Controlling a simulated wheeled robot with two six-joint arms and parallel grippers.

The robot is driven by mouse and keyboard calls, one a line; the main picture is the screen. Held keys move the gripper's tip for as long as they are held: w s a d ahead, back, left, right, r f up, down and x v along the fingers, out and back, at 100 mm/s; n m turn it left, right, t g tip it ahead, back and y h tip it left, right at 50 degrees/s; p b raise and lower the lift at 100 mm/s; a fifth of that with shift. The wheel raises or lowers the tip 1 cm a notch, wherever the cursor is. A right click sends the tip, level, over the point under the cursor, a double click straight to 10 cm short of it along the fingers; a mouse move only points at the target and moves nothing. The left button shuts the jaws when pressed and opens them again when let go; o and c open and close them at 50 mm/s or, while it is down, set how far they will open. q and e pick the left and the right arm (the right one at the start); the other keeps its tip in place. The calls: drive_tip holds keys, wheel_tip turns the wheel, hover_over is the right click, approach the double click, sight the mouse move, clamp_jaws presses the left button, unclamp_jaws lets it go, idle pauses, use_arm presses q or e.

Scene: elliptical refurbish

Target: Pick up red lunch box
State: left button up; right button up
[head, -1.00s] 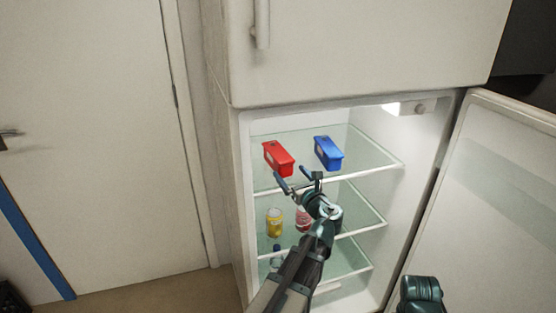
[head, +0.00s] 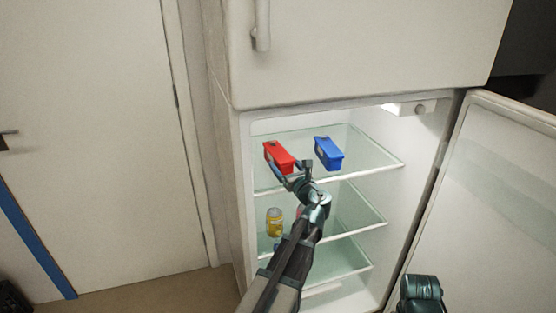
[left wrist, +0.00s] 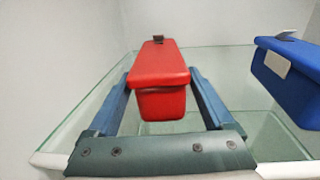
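The red lunch box (head: 279,157) stands on the top glass shelf of the open fridge, at the left. It also shows in the left wrist view (left wrist: 160,82), end on, with its lid closed. My left gripper (head: 291,172) is at the near end of the red box. In the left wrist view its two fingers (left wrist: 160,98) are spread open, one along each side of the red box. I cannot tell whether either finger touches it. My right gripper is not in view; only a dark part of my right arm shows at the bottom right.
A blue lunch box (head: 328,153) stands to the right of the red one on the same top shelf (head: 372,158). A yellow can (head: 274,221) is on the shelf below. The fridge door (head: 490,200) is swung open to the right. The upper door (head: 365,50) is closed.

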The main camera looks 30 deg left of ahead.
use_arm(q)
clamp_jaws()
drive_tip(key=shift+r, duration=0.2)
idle(0.4)
